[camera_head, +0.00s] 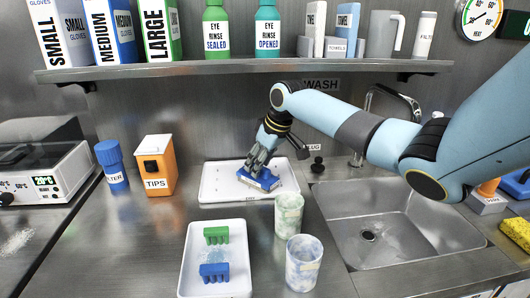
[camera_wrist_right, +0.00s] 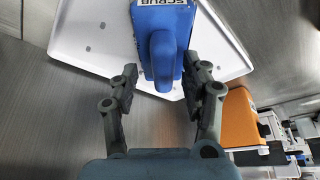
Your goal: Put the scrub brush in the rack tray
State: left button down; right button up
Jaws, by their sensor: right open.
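The blue scrub brush (camera_head: 260,179) lies in the white back tray (camera_head: 215,187), under my right gripper. In the right wrist view the brush (camera_wrist_right: 163,45) shows its "SCRUB" label and blue handle, on the white tray (camera_wrist_right: 90,35). My right gripper (camera_head: 250,165) is open, and in the right wrist view its fingers (camera_wrist_right: 163,85) stand on either side of the handle; I cannot tell whether they touch it. A second white tray (camera_head: 190,270) in front holds a green rack (camera_head: 216,235) and a blue rack (camera_head: 214,272). My left gripper is out of view.
Two mottled cups (camera_head: 289,213) (camera_head: 303,262) stand right of the front tray, beside the sink (camera_head: 385,225). An orange tips box (camera_head: 156,165) and a blue filter bottle (camera_head: 112,165) stand at left. A loaded shelf (camera_head: 240,68) crosses above.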

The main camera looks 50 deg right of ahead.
jog(key=p+v, duration=0.1)
jog(key=v, duration=1)
jog(key=shift+r, duration=0.2)
jog(key=shift+s, duration=0.2)
